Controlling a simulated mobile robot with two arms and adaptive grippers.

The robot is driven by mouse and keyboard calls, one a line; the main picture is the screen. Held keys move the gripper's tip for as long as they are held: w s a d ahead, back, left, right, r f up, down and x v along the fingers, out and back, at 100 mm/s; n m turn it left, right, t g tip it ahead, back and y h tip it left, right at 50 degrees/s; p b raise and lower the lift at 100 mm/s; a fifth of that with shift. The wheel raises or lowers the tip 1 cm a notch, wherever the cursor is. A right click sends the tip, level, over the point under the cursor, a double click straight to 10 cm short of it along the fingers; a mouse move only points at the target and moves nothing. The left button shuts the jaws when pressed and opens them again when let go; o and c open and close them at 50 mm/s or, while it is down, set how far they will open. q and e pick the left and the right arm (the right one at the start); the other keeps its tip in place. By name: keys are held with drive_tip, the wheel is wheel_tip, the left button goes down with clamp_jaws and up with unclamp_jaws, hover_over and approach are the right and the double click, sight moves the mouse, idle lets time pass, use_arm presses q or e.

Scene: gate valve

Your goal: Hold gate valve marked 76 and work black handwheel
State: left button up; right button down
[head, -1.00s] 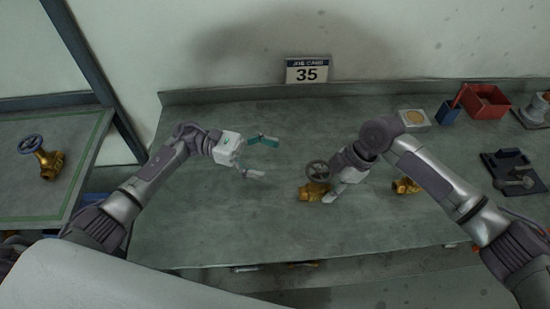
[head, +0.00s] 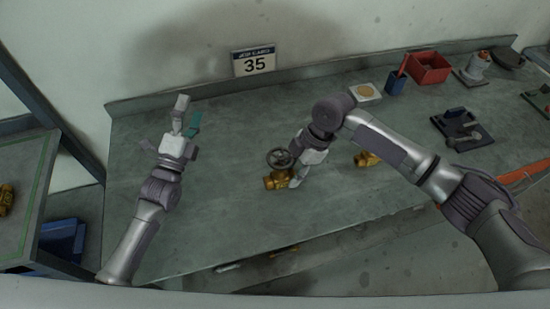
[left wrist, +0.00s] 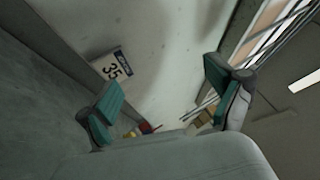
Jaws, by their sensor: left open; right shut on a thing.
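A brass gate valve (head: 275,180) with a dark handwheel (head: 280,158) stands on the workbench; no marking on it can be read. My right gripper (head: 295,178) is shut on this valve's body from its right side. My left gripper (head: 184,116) is open and empty, raised above the left part of the bench and apart from the valve. Its teal-padded fingers spread wide in the left wrist view (left wrist: 165,90), with nothing between them. A second brass valve (head: 366,159) is partly hidden behind my right arm.
A sign reading 35 (head: 254,62) stands at the bench's back edge. A red bin (head: 430,68), a blue cup (head: 395,84) and a dark fixture (head: 460,130) are at the right. A brass part (head: 6,198) lies on the left side table. The bench's left middle is clear.

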sight(269, 165)
use_arm(q)
drive_tip(key=s+f+n+g, duration=0.2)
drive_tip(key=f+n, duration=0.1)
drive_tip(key=s+d+f+n+g, duration=0.1)
drive_tip(key=f+n+g, duration=0.1)
drive_tip(key=f+n, duration=0.1)
drive_tip(key=s+d+f+n+g, duration=0.1)
drive_tip(key=s+f+n, duration=0.1)
drive_tip(key=f+n, duration=0.1)
drive_tip(key=shift+s+f+g+y, duration=0.1)
drive_tip(key=shift+s+g+y, duration=0.25)
drive_tip(key=shift+g+y, duration=0.05)
drive_tip(key=s+d+n+g+h, duration=0.1)
drive_tip(key=s+d, duration=0.1)
drive_tip(key=s+d+n+g+h, duration=0.1)
drive_tip(key=s+d+h, duration=0.1)
drive_tip(key=s, duration=0.1)
drive_tip(key=shift+s+d+f, duration=0.15)
drive_tip(key=shift+d, duration=0.1)
drive_tip(key=s+d+r+n+g+h, duration=0.1)
drive_tip(key=s+d+r+g+h, duration=0.1)
drive_tip(key=s+d+r+h, duration=0.4)
drive_tip(key=x, duration=0.3)
drive_tip(key=f+x, duration=0.1)
drive_tip(key=x, duration=0.2)
drive_tip(key=f+x, duration=0.1)
drive_tip(key=x, duration=0.3)
drive_tip(key=shift+s+d, duration=0.1)
drive_tip(key=shift+d, duration=0.05)
